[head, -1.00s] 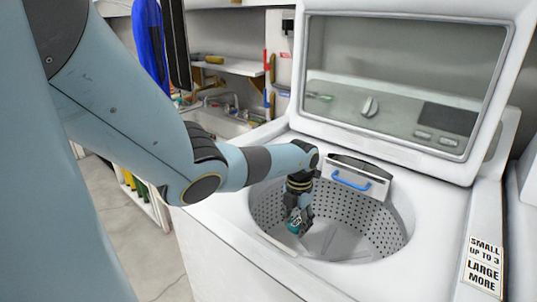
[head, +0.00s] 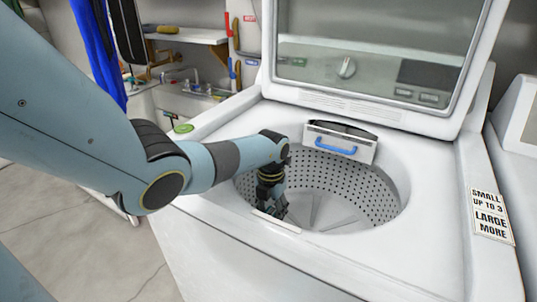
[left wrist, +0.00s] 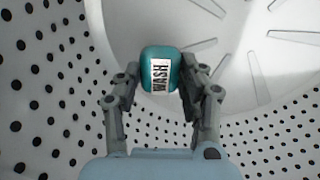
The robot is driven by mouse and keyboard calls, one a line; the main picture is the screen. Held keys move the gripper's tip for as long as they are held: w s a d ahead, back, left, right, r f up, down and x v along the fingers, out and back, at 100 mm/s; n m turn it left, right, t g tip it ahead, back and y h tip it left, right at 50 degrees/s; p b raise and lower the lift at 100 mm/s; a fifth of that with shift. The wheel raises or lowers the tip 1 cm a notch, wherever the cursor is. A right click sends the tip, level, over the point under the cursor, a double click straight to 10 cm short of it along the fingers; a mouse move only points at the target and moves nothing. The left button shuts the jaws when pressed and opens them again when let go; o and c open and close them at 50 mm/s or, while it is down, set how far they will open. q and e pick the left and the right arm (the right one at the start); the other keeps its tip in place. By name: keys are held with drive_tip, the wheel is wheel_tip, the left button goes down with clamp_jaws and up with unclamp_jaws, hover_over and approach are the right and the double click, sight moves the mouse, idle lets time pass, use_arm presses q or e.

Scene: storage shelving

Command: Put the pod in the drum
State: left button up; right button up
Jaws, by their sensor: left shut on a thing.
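The pod (left wrist: 160,70) is a small rounded teal block with a white WASH label. In the left wrist view it sits between the two fingers of my left gripper (left wrist: 163,88), which is shut on it. In the head view my left gripper (head: 270,207) reaches down through the opening of the drum (head: 350,195), near its left front side, and the pod is hidden there. The drum has a grey perforated wall, which also fills much of the left wrist view (left wrist: 50,110), with a ribbed pale bottom beyond the pod. My right gripper is not in view.
The washer's lid (head: 375,50) stands open at the back. A dispenser drawer with a blue handle (head: 336,146) is at the drum's rear rim. A round green object (head: 184,128) lies on the washer's left top. The drum's right side is clear.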

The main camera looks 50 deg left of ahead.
use_arm(q)
drive_tip(key=shift+a+f, duration=0.2)
drive_tip(key=shift+f, duration=0.3)
drive_tip(key=shift+f+b, duration=0.15)
drive_tip(key=shift+b, duration=0.3)
drive_tip(key=o, duration=0.7)
drive_tip(key=shift+o, duration=1.2)
wheel_tip(320, 180, up, 13)
drive_tip(key=p, duration=0.3)
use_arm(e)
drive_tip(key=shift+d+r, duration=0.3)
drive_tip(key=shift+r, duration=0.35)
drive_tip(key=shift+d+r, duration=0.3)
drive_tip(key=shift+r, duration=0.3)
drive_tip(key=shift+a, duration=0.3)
